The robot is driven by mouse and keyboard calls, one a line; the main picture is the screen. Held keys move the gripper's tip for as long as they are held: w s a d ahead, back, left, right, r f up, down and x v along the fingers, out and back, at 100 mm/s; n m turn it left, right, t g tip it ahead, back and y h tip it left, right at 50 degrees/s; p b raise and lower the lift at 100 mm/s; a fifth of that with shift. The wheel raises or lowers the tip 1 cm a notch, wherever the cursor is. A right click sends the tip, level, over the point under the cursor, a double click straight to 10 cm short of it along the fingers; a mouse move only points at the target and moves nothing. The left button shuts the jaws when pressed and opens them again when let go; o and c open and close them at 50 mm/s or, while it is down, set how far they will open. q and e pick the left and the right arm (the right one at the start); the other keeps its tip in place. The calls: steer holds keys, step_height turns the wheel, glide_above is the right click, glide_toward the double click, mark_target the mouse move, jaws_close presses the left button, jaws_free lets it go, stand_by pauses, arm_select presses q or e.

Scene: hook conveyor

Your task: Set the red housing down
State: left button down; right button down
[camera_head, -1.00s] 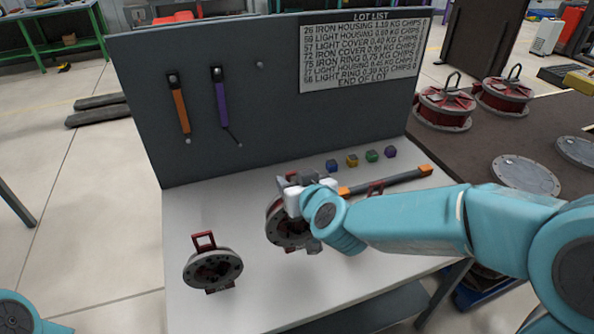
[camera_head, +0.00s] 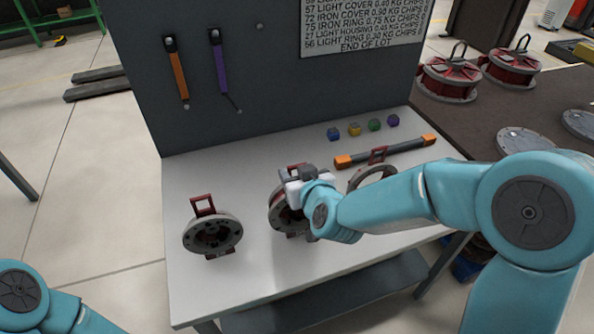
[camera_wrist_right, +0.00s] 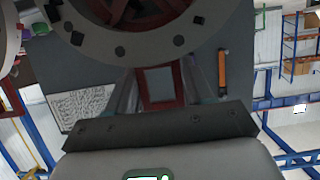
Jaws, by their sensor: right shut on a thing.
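The red housing (camera_head: 290,216), a grey flange with a red body, is at the middle of the white table. My right gripper (camera_head: 300,180) is shut on its red handle and hides part of it. In the right wrist view the red handle (camera_wrist_right: 160,87) is between the fingers, and the housing's flange (camera_wrist_right: 150,45) fills the top. I cannot tell whether its underside touches the table. My left arm shows only at the lower left corner; its gripper is out of view.
Another flanged part with a red handle (camera_head: 212,234) stands to the left. A ring (camera_head: 372,177) and an orange-ended bar (camera_head: 386,151) are to the right. Small coloured cubes (camera_head: 354,130) lie behind. A grey panel (camera_head: 270,100) closes the back. The front of the table (camera_head: 230,295) is clear.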

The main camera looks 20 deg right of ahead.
steer(key=shift+w, duration=0.15)
steer(key=shift+c, duration=2.2)
jaws_free()
steer(key=shift+a+f, duration=0.1)
steer(key=shift+f, duration=0.05)
steer(key=shift+r, duration=0.2)
steer(key=b+v, duration=0.1)
steer(key=v, duration=1.1)
